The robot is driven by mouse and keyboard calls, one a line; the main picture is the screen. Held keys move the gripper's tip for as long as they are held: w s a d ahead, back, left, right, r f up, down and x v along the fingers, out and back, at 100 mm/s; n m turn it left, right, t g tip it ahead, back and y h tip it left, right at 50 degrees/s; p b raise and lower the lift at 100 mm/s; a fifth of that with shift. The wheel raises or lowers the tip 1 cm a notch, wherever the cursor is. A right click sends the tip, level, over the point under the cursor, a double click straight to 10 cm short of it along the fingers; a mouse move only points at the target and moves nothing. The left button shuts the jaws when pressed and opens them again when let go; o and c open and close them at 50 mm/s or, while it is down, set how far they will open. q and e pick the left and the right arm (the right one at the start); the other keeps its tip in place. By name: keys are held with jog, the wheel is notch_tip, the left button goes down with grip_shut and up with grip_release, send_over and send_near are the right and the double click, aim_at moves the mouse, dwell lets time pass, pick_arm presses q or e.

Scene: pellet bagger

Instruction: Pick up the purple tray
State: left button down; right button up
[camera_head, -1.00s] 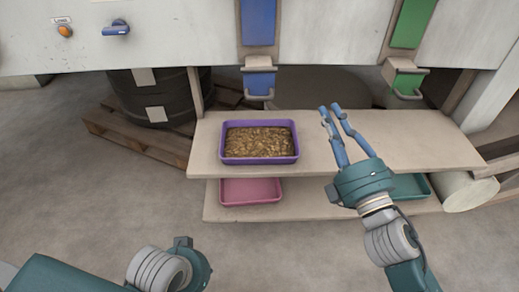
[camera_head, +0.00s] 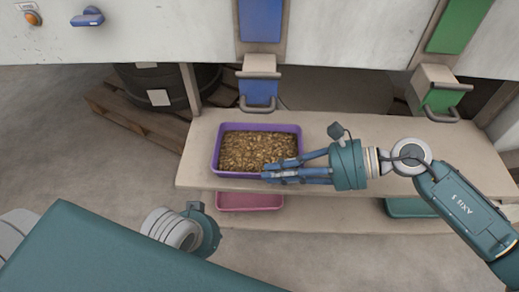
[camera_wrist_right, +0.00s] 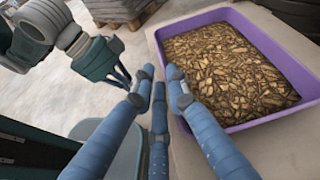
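The purple tray (camera_head: 216,150), filled with brown pellets (camera_head: 257,149), sits on the upper shelf (camera_head: 350,135). It also shows in the right wrist view (camera_wrist_right: 262,32). My right gripper (camera_head: 267,174) reaches in from the right, its blue fingers along the tray's front edge near the front right corner. In the right wrist view, the right gripper (camera_wrist_right: 160,76) has a small gap between its fingertips, right at the tray's rim; I cannot tell if they touch it. My left gripper (camera_head: 205,233) is low and left, away from the tray; its small fingers show in the wrist view (camera_wrist_right: 122,76).
A pink tray (camera_head: 250,201) and a green tray (camera_head: 408,207) lie on the lower shelf. Blue (camera_head: 259,90) and green (camera_head: 440,97) chutes with handles hang above the upper shelf. A black drum (camera_head: 150,85) stands on a pallet (camera_head: 140,122) at the back left.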

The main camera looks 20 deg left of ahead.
aim_at(251, 174)
jog(key=shift+x, duration=3.15)
grip_shut()
